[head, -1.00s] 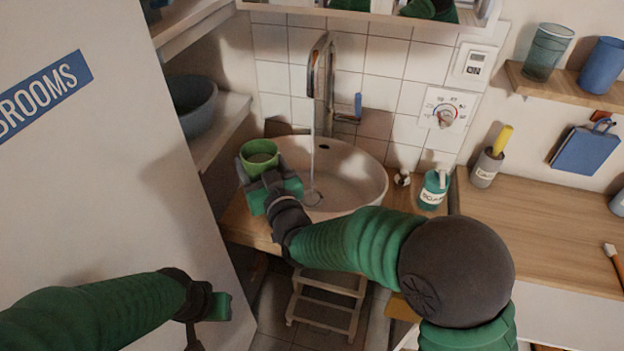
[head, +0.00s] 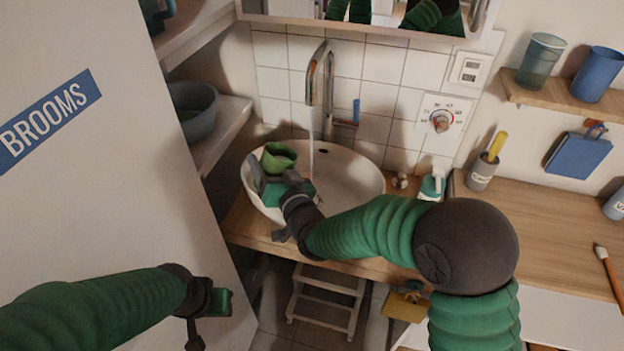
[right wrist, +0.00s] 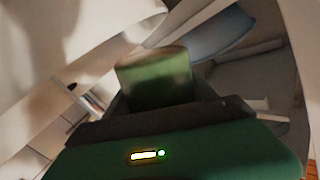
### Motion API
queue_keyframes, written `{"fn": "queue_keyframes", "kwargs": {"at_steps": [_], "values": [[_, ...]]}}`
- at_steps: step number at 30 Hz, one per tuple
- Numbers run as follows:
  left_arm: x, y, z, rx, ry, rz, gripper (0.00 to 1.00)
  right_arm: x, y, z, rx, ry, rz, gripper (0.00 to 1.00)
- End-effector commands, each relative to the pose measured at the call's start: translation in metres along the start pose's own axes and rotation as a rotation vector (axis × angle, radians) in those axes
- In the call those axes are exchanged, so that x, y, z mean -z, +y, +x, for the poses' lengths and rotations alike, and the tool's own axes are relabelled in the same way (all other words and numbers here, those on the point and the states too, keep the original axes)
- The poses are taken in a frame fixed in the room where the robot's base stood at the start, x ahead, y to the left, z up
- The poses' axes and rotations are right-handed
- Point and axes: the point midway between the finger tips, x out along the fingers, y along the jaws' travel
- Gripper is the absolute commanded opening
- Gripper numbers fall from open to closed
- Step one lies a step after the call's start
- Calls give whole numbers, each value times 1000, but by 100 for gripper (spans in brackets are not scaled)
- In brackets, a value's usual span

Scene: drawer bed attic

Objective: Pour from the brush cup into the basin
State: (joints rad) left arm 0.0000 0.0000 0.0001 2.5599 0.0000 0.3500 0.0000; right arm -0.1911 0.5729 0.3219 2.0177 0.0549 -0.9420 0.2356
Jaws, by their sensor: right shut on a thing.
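The green cup (head: 278,160) is held by my right gripper (head: 272,177) over the left part of the white basin (head: 352,184). The cup looks tilted, with its rim leaning to the right toward the basin's middle; what is inside cannot be made out. The cup also shows blurred in the right wrist view (right wrist: 155,82), beyond the dark jaw. My right gripper is shut on the cup. My left gripper (head: 222,303) hangs at the lower left, away from the basin; its jaws are too unclear to read.
A tap (head: 322,85) runs a thin water stream into the basin, just right of the cup. A soap bottle (head: 433,183) stands right of the basin. A grey bowl (head: 197,112) sits on the left shelf. A step stool (head: 326,300) stands below. The broom cupboard door (head: 120,200) fills the left.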

Motion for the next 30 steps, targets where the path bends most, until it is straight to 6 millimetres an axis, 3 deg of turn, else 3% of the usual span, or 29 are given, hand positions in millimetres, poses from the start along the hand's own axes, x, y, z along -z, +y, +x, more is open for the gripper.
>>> {"fn": "queue_keyframes", "kwargs": {"at_steps": [30], "values": [[2,0,-10,0,0,0,37,0,15,2,2,-21,179,0]]}}
